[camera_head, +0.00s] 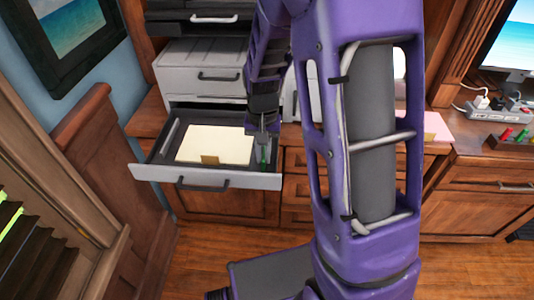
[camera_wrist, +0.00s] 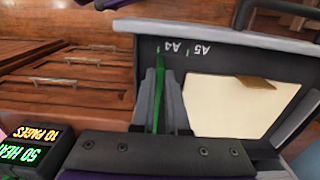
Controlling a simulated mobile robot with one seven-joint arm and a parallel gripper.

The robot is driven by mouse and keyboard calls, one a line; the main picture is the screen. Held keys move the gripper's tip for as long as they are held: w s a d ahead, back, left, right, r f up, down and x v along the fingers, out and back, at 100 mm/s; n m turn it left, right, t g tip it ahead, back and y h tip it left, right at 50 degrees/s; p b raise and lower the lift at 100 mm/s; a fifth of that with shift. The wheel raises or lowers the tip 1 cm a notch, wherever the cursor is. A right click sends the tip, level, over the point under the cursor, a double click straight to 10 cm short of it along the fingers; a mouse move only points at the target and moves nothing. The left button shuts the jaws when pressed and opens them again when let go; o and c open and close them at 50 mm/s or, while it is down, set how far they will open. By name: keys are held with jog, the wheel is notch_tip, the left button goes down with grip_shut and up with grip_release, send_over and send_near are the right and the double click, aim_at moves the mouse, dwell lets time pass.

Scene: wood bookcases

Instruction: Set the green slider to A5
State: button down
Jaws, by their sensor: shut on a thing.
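The green slider (camera_wrist: 159,105) stands in the open printer tray (camera_head: 150,172), near the tray's right side in the head view, where only a bit of its green (camera_head: 264,156) shows. My gripper (camera_wrist: 161,90) is shut on the slider, with one grey finger on each side of it. In the wrist view the labels A4 (camera_wrist: 173,47) and A5 (camera_wrist: 201,51) appear upside down on the tray's dark floor, each with a small tick to its left. The slider lines up with the tick beside A4, left of A5.
A cream paper stack (camera_head: 214,145) with a tan tab lies in the tray beside the slider. The tray's front wall has a dark handle (camera_head: 202,185). Wooden drawers (camera_head: 297,187) are to the right, and a wood panel (camera_head: 100,165) is close on the left.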

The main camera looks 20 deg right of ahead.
jog(key=a, duration=0.1)
jog(key=w+a, duration=0.1)
jog(key=a, duration=0.1)
jog(key=shift+a, duration=0.15)
jog(key=c, duration=0.9)
grip_release()
jog(key=shift+r, duration=0.15)
notch_tip(320, 180, up, 17)
jog(key=p, duration=0.3)
jog(key=shift+r+p, duration=0.1)
jog(key=shift+p, duration=0.25)
